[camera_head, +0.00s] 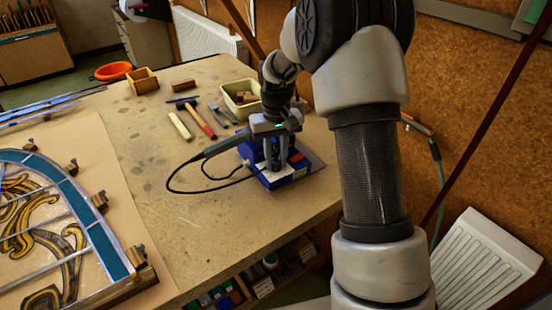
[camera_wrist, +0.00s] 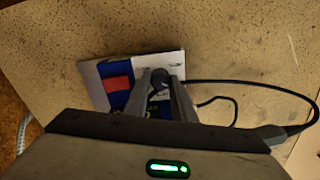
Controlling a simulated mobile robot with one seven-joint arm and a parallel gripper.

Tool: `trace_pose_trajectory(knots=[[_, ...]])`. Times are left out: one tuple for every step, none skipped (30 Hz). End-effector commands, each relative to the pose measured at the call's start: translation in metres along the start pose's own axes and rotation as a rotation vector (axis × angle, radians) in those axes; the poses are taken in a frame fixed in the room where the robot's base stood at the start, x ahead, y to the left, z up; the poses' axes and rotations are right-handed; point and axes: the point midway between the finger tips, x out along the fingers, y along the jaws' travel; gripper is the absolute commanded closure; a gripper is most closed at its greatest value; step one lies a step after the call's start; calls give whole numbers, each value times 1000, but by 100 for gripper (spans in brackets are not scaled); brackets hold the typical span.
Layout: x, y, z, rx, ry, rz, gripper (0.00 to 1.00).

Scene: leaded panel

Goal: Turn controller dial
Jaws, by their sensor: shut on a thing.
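The controller (camera_head: 268,179) is a blue box with a white label on the workbench, near its right edge. In the wrist view the controller (camera_wrist: 118,99) shows a red switch (camera_wrist: 118,83) and a white panel with dark print. My gripper (camera_head: 276,158) points down over the box. In the wrist view my gripper (camera_wrist: 160,78) has its two fingers on either side of the small dark dial (camera_wrist: 159,76), shut on it. The fingers cover much of the dial, so its pointer and setting cannot be seen.
A black cable (camera_head: 190,162) loops left from the controller over the workbench (camera_head: 150,130). Hand tools (camera_head: 200,118) and a cream tub (camera_head: 240,98) lie behind. A leaded panel (camera_head: 60,220) lies at the left. The bench's middle is mostly clear.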

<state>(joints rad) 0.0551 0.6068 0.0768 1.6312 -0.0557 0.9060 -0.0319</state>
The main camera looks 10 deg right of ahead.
Motion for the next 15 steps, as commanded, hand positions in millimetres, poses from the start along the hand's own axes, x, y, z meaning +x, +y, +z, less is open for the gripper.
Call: trace_pose_trajectory(knots=[[-1, 0, -1, 12, 2, 0, 99], [-1, 0, -1, 18, 2, 0, 99], [-1, 0, -1, 25, 2, 0, 99], [-1, 0, -1, 29, 2, 0, 99], [-1, 0, -1, 33, 2, 0, 99], [-1, 0, -1, 37, 2, 0, 99], [-1, 0, -1, 39, 2, 0, 99], [-1, 0, -1, 40, 2, 0, 99], [-1, 0, -1, 42, 2, 0, 99], [-1, 0, -1, 42, 2, 0, 99], [-1, 0, -1, 42, 2, 0, 99], [-1, 0, -1, 42, 3, 0, 99], [-1, 0, -1, 42, 3, 0, 99], [-1, 0, -1, 42, 3, 0, 99], [-1, 0, -1, 42, 3, 0, 99]])
